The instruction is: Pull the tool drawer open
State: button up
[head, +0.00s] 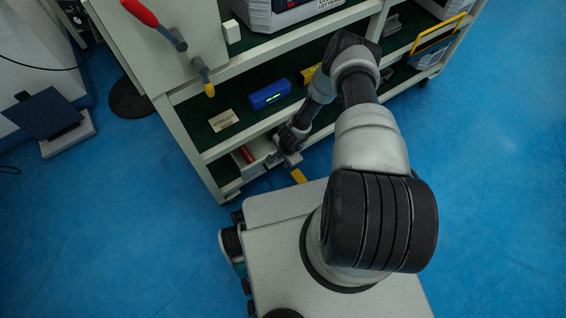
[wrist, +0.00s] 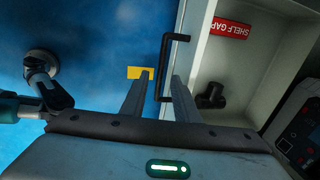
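The tool drawer (head: 262,154) is a pale box low on the cart in the head view, and it stands partly out, with its inside visible. In the wrist view the drawer's front wall (wrist: 196,45) carries a black bar handle (wrist: 166,50). My gripper (wrist: 163,78) has its two fingers apart, one on each side of the handle, with small gaps visible. Inside the drawer lie a red label reading "SHELF GAP" (wrist: 231,28) and a black fitting (wrist: 211,97). In the head view my gripper (head: 290,160) is at the drawer's front, its fingers unclear.
The cart's shelf (head: 205,138) above the drawer holds a blue device (head: 270,95) and a cardboard-coloured card (head: 223,120). A yellow floor mark (head: 298,176) lies near the gripper. Blue floor (head: 120,230) is clear at left. My base stands close in front.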

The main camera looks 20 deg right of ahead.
jog(key=shift+w+f, duration=0.25)
jog(key=shift+f, duration=0.8)
grip_shut()
jog(key=shift+s, duration=0.1)
